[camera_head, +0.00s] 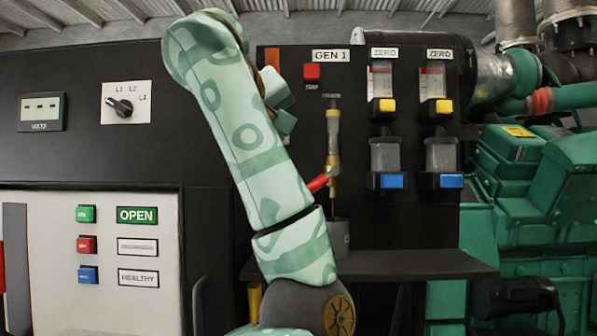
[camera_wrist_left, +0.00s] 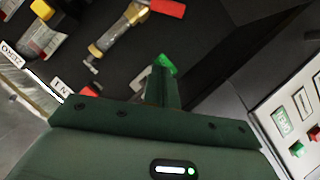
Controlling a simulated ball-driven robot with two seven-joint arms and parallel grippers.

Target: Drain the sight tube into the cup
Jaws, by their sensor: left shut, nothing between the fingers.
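A dark grey cup (camera_head: 340,238) stands below the tube on the shelf, partly hidden by my left arm. In the left wrist view the sight tube (camera_wrist_left: 113,34) and red lever (camera_wrist_left: 167,7) lie at the top, beyond the fingers. My left gripper (camera_wrist_left: 163,72) is shut and empty, apart from the tube and lever. The arm hides it in the head view. My right gripper is not seen.
A black shelf (camera_head: 425,264) juts out under the panel. Two gauges with yellow (camera_head: 387,105) and blue (camera_head: 391,181) blocks are right of the tube. A red button (camera_head: 311,71) is above left. The green genset (camera_head: 560,200) fills the right side.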

